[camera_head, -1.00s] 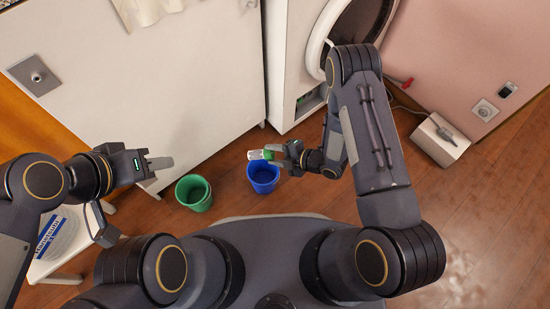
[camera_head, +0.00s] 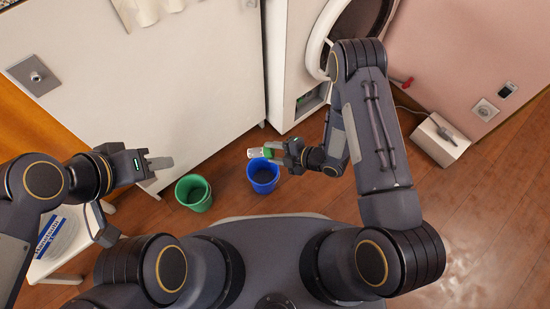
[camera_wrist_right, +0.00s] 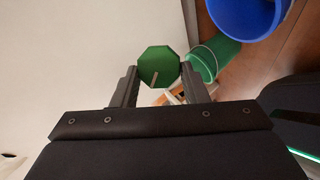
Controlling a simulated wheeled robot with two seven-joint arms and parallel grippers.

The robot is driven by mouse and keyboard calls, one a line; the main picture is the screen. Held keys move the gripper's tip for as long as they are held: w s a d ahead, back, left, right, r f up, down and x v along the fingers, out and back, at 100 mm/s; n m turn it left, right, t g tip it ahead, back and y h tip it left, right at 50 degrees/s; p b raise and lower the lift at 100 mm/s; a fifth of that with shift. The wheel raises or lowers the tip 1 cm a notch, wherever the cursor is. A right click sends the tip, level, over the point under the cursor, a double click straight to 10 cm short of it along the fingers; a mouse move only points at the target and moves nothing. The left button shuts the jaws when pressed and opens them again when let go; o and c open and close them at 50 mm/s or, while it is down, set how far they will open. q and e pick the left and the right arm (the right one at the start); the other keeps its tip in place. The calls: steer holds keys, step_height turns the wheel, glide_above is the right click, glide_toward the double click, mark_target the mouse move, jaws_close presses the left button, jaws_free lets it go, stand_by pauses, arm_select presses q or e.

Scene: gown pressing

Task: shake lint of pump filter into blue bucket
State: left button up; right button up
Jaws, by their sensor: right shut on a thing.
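The blue bucket (camera_head: 263,176) stands on the floor in the middle of the head view, and its rim shows at the top right of the right wrist view (camera_wrist_right: 250,22). The pump filter (camera_head: 257,153) has a pale body and a green end; the green octagonal end (camera_wrist_right: 158,66) faces the right wrist camera. My right gripper (camera_head: 273,150) is shut on the filter and holds it over the far rim of the bucket. My left gripper (camera_head: 158,164) is at the left, away from the bucket; its jaw gap cannot be made out.
A green bucket (camera_head: 194,193) stands just left of the blue one. A white cabinet (camera_head: 150,90) and a white machine with a round door (camera_head: 318,45) stand behind. A small white stool (camera_head: 62,240) is at lower left. A white box (camera_head: 440,140) lies at right.

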step_height(320, 180, down, 6)
step_height(320, 180, up, 6)
steer(key=shift+s+f, duration=0.1)
steer(key=shift+f, duration=0.1)
step_height(320, 180, down, 5)
steer(key=shift+f, duration=0.1)
